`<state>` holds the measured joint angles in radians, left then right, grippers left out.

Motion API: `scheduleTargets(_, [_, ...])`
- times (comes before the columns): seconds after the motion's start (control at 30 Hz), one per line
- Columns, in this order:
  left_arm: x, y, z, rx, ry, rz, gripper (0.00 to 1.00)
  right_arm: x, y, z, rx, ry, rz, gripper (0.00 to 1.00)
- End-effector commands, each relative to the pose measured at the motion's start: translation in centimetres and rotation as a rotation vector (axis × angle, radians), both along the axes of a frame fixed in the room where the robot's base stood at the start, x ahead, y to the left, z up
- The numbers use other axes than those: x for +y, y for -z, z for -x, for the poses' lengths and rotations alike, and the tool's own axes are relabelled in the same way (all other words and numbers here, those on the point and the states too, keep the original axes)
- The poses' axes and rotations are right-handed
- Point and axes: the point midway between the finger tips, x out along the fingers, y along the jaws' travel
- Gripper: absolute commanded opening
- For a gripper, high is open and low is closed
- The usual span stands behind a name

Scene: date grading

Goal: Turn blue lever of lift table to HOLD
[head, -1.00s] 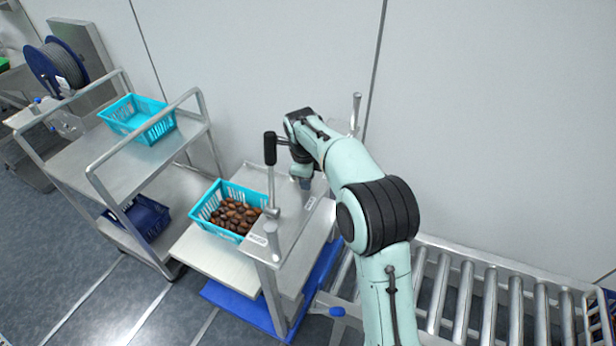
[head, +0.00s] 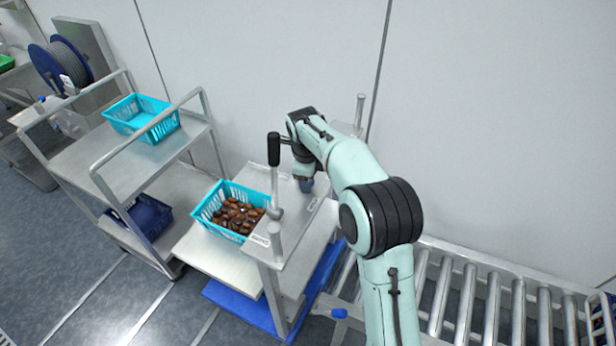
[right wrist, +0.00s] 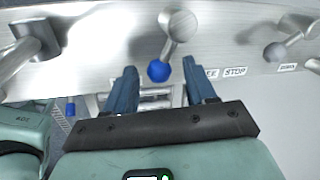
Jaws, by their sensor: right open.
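The blue lever (right wrist: 159,70) is a short metal stem with a blue ball knob on a brushed-metal panel (right wrist: 105,55). In the right wrist view the knob is just beyond and between the two blue fingers of my right gripper (right wrist: 161,84), nearer the left finger. The gripper is open, with no clear contact on the knob. A label reading STOP (right wrist: 235,71) is right of the lever; another beside it is partly hidden. In the head view my right gripper (head: 306,184) is over the lift table's top panel (head: 312,208), and its arm hides the lever. My left gripper is out of view.
A black-handled upright lever (head: 273,150) stands close left of my right gripper. A turquoise basket of dates (head: 232,192) sits left of it. A cart with another turquoise basket (head: 140,113) is further left. A roller conveyor (head: 490,290) is at right, a wall behind.

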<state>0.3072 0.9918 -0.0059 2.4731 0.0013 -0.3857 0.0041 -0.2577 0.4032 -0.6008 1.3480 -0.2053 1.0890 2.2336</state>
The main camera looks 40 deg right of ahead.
Motion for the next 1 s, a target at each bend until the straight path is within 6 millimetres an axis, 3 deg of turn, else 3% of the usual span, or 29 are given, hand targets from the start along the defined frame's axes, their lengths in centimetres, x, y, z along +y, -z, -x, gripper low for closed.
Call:
scheduleTargets(0.4, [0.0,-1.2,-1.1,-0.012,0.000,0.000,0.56,1.3,-8.5,0.7,-0.009,-0.002,0.001,0.55])
scheduleTargets(0.6, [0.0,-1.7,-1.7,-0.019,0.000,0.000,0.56,1.9,-11.7,1.1,-0.007,-0.003,0.000,0.55])
scheduleTargets(1.0, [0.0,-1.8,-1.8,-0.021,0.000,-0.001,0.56,2.1,-12.8,1.4,-0.003,-0.003,0.000,0.55])
